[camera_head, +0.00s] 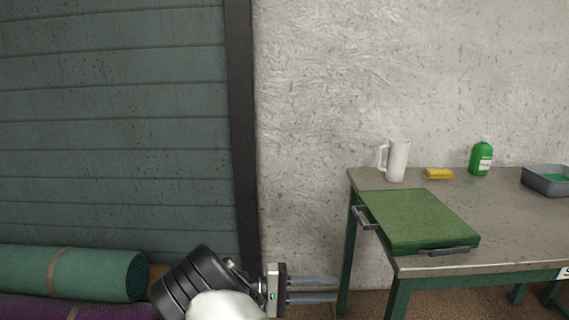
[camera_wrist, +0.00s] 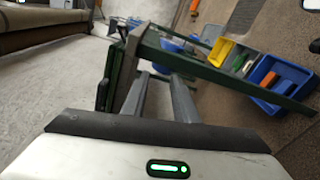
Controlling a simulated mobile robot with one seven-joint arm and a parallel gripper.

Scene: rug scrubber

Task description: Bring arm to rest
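My gripper (camera_head: 336,290) is low in the head view, left of the table (camera_head: 510,225) and below the level of its top. Its two fingers point right and stand apart, with a gap between them. The gripper (camera_wrist: 166,95) also shows in the wrist view, with nothing between the fingers. The table's green frame (camera_wrist: 215,70) lies beyond the fingers in that view.
On the table are a green board with handles (camera_head: 420,218), a white pitcher (camera_head: 398,160), a yellow sponge (camera_head: 438,174), a green bottle (camera_head: 481,158) and a grey tray (camera_head: 546,181). Rolled rugs (camera_head: 95,272) lie at left. Blue bins (camera_wrist: 283,82) show in the wrist view.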

